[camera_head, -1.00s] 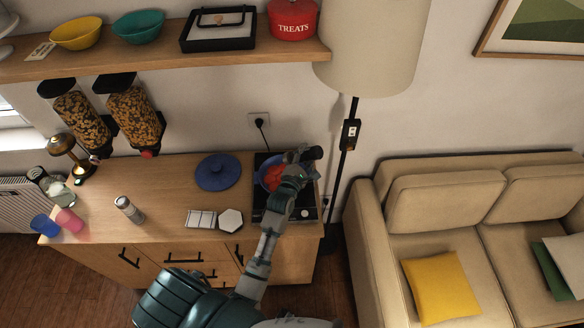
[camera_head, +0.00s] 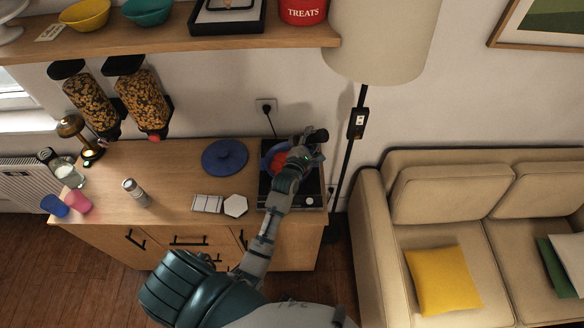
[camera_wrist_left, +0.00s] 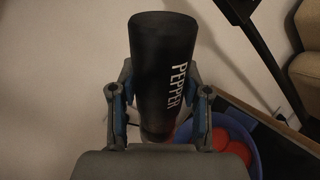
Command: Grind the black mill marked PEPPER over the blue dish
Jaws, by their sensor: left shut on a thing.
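The black mill (camera_wrist_left: 160,65) marked PEPPER fills the middle of the left wrist view. My left gripper (camera_wrist_left: 160,110) is shut on it, with a finger on each side. In the head view the mill's dark end (camera_head: 319,136) sticks out beyond my left gripper (camera_head: 303,152), over the back of the black hob. The blue dish (camera_wrist_left: 250,131) shows in part behind the gripper in the wrist view, with red pieces in it. In the head view the dish (camera_head: 267,160) is partly covered by my gripper and arm. My right gripper is not in view.
A blue lid (camera_head: 225,157) lies on the counter left of the hob (camera_head: 313,191). A grey-white shaker or mill (camera_head: 137,194), two cups and a jar stand farther left. A lamp pole (camera_head: 346,165) rises close right of the mill. A shelf (camera_head: 180,44) runs above.

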